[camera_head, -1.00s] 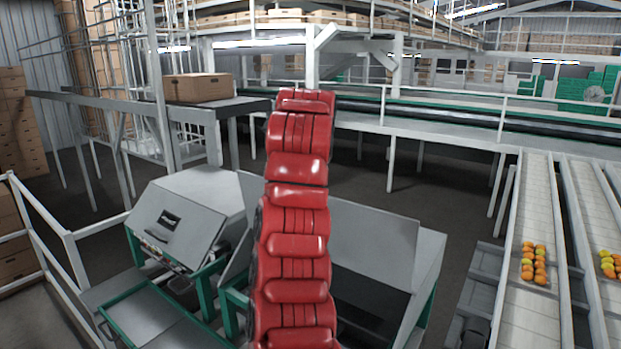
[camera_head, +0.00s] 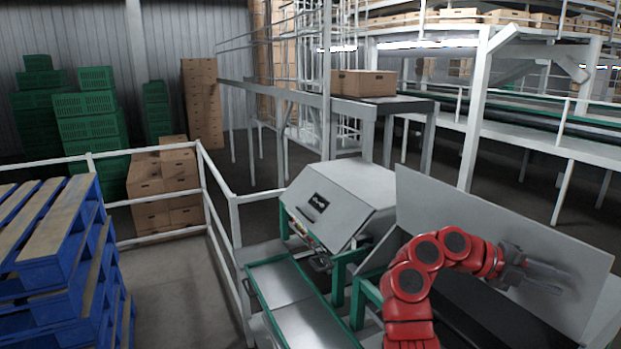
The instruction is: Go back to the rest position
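My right gripper (camera_head: 549,279) is at the lower right of the head view, at the end of my red arm, which bends over to the right. Its two grey fingers point right and stand apart, with nothing visible between them. It shows in front of a grey slanted panel (camera_head: 490,240) of the machine; I cannot tell how close it is to the panel. My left gripper and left arm are not in view.
A grey machine (camera_head: 340,199) with a green-edged tray (camera_head: 300,301) stands at the lower middle. A white railing (camera_head: 221,218) runs at the left. Blue pallets (camera_head: 60,262) are stacked at the lower left. Green crates (camera_head: 92,130) and cartons (camera_head: 160,186) stand behind. A carton (camera_head: 363,83) sits on a conveyor.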

